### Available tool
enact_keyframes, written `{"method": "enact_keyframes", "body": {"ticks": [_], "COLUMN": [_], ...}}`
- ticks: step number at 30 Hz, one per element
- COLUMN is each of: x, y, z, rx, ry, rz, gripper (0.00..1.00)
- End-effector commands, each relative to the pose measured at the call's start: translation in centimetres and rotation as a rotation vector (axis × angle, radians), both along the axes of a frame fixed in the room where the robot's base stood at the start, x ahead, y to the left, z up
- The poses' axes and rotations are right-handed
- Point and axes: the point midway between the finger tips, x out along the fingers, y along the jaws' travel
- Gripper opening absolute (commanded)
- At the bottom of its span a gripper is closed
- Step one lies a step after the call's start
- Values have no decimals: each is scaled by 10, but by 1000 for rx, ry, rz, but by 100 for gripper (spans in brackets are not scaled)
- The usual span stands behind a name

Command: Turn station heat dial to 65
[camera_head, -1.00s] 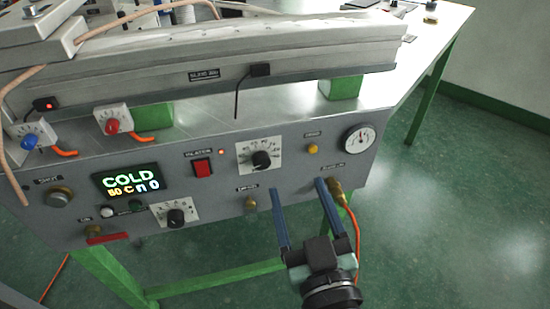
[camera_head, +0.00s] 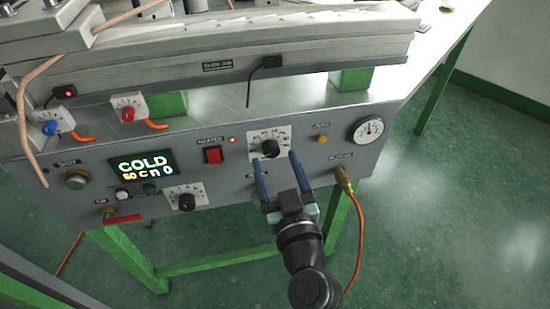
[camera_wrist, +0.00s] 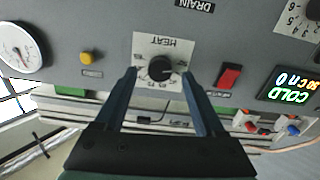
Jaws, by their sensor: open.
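The heat dial (camera_head: 270,148) is a black knob on a white scale plate in the upper middle of the grey panel. In the wrist view the dial (camera_wrist: 160,68) appears upside down under the label HEAT, between my fingertips. My gripper (camera_head: 276,172) is open, its two blue fingers pointing at the panel, one on each side of the knob. In the wrist view my gripper (camera_wrist: 160,80) holds nothing, and I cannot tell whether a finger touches the knob. The display (camera_head: 142,166) reads COLD, with 50 C and n 0 below it.
A red switch (camera_head: 213,155) sits left of the dial and a yellow button (camera_head: 322,139) right of it. A round gauge (camera_head: 367,129) is farther right. A second black knob (camera_head: 187,202) is lower left. An orange hose (camera_head: 361,230) hangs from a brass fitting (camera_head: 343,178).

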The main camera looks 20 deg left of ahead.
Motion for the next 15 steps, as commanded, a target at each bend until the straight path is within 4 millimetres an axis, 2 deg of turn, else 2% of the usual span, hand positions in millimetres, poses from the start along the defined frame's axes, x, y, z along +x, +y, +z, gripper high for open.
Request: {"method": "enact_keyframes", "body": {"ticks": [4, 13, 15], "x": [9, 11, 11], "y": [6, 8, 7], "z": [1, 0, 0], "rx": [-1, -1, -1], "ry": [-2, -1, -1], "rz": [0, 0, 0], "gripper": [72, 72, 61]}}
